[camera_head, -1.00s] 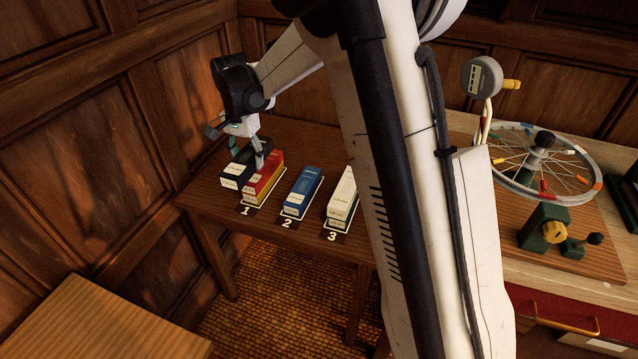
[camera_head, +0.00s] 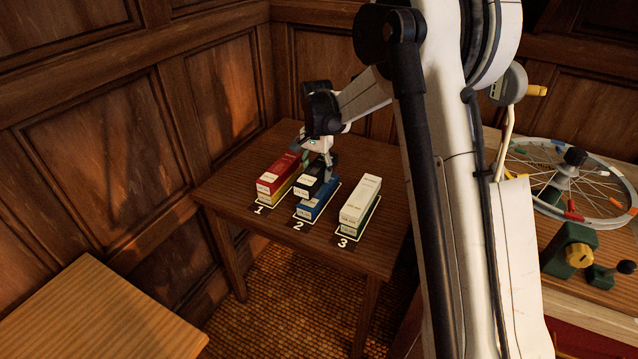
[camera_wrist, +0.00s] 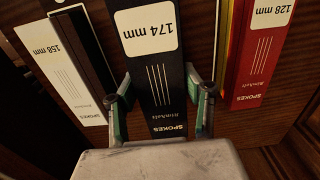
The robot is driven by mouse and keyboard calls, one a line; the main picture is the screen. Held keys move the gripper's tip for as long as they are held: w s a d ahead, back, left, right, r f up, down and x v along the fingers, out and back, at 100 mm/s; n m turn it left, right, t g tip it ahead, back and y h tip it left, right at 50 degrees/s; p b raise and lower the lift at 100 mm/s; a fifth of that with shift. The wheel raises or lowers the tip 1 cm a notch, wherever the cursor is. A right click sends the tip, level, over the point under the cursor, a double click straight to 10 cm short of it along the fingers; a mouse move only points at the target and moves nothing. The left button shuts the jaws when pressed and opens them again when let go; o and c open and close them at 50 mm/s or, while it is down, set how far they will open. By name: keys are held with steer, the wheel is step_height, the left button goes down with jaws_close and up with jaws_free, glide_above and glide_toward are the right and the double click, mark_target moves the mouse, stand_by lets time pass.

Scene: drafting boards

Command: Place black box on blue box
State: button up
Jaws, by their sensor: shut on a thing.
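The black box (camera_head: 305,186) with a white label is held by my gripper (camera_head: 318,170) right above the blue box (camera_head: 319,204) at place 2. The two are roughly lined up; I cannot tell whether they touch. In the wrist view the black box (camera_wrist: 158,100) reads "174 mm", and my gripper's green-padded fingers (camera_wrist: 160,97) are shut on its two sides. The blue box is hidden there beneath the black one.
A red box (camera_head: 274,173) sits on a yellow one at place 1, close to the left. A white box (camera_head: 361,198) sits on a green one at place 3 on the right. The wooden table (camera_head: 225,185) is clear at the left and front.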

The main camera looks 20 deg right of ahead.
steer(key=shift+w+d+f, duration=0.1)
steer(key=shift+d+f, duration=0.2)
steer(key=shift+d, duration=0.05)
steer(key=shift+f+b, duration=0.3)
steer(key=shift+f, duration=1.55)
steer(key=shift+f, duration=0.15)
steer(key=o, duration=1.4)
